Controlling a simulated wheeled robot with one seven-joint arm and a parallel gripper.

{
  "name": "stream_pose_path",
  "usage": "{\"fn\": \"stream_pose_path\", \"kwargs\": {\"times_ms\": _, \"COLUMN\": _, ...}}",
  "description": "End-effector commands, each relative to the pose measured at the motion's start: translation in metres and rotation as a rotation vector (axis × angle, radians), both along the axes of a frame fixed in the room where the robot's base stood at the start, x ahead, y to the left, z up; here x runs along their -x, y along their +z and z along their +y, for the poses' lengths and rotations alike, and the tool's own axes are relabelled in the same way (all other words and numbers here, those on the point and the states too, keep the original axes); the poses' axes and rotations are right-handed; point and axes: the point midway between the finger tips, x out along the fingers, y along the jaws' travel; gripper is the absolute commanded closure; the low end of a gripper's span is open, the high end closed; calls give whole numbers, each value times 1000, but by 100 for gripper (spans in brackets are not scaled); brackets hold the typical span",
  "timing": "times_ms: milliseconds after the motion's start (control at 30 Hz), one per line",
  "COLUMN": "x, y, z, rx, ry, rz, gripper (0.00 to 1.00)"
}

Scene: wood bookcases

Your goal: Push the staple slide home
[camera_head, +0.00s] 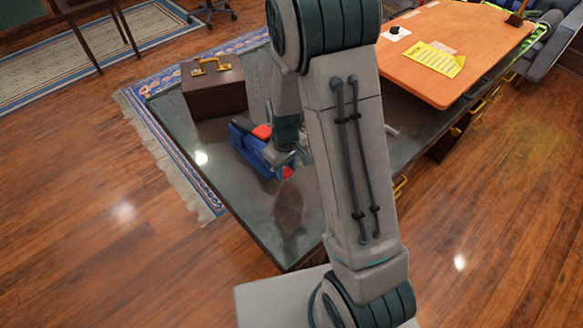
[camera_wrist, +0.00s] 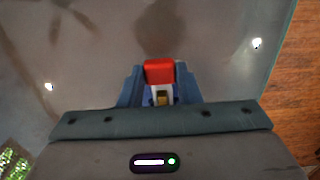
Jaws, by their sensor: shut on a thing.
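A blue and red stapler (camera_head: 250,146) is on the dark desk top, partly hidden behind my gripper and arm in the head view. It has a red part on its upper side and a small red end close to my gripper. In the wrist view, a red block (camera_wrist: 158,71) lies between the two blue-grey fingers of my gripper (camera_wrist: 160,80), with a small white and yellowish piece just below it. My gripper is shut on this red-ended part, which I take to be the staple slide. How far the slide is out cannot be told.
A dark brown case (camera_head: 212,90) with a yellow handle stands on the desk (camera_head: 205,172) behind the stapler. An orange board (camera_head: 445,40) with a yellow sheet (camera_head: 433,58) is at the upper right. The desk's near left part is clear.

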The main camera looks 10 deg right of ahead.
Motion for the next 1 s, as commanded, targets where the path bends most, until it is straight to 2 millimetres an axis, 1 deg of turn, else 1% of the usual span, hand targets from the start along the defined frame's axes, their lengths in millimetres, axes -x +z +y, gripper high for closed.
{"fn": "stream_pose_path", "kwargs": {"times_ms": 67, "x": 0, "y": 0, "z": 1, "rx": -1, "ry": 1, "rz": -2, "gripper": 100}}
{"fn": "stream_pose_path", "kwargs": {"times_ms": 100, "x": 0, "y": 0, "z": 1, "rx": -1, "ry": 1, "rz": -2, "gripper": 59}}
{"fn": "stream_pose_path", "kwargs": {"times_ms": 133, "x": 0, "y": 0, "z": 1, "rx": -1, "ry": 1, "rz": -2, "gripper": 50}}
{"fn": "stream_pose_path", "kwargs": {"times_ms": 167, "x": 0, "y": 0, "z": 1, "rx": -1, "ry": 0, "rz": -2, "gripper": 47}}
{"fn": "stream_pose_path", "kwargs": {"times_ms": 433, "x": 0, "y": 1, "z": -1, "rx": -2, "ry": -2, "rz": -1, "gripper": 47}}
{"fn": "stream_pose_path", "kwargs": {"times_ms": 567, "x": -1, "y": 8, "z": -1, "rx": -2, "ry": -2, "rz": -4, "gripper": 47}}
{"fn": "stream_pose_path", "kwargs": {"times_ms": 667, "x": -1, "y": 21, "z": 0, "rx": -3, "ry": -3, "rz": -5, "gripper": 47}}
{"fn": "stream_pose_path", "kwargs": {"times_ms": 733, "x": -1, "y": 34, "z": -1, "rx": -2, "ry": -3, "rz": -7, "gripper": 47}}
{"fn": "stream_pose_path", "kwargs": {"times_ms": 1000, "x": -1, "y": 91, "z": 0, "rx": -2, "ry": -1, "rz": -8, "gripper": 47}}
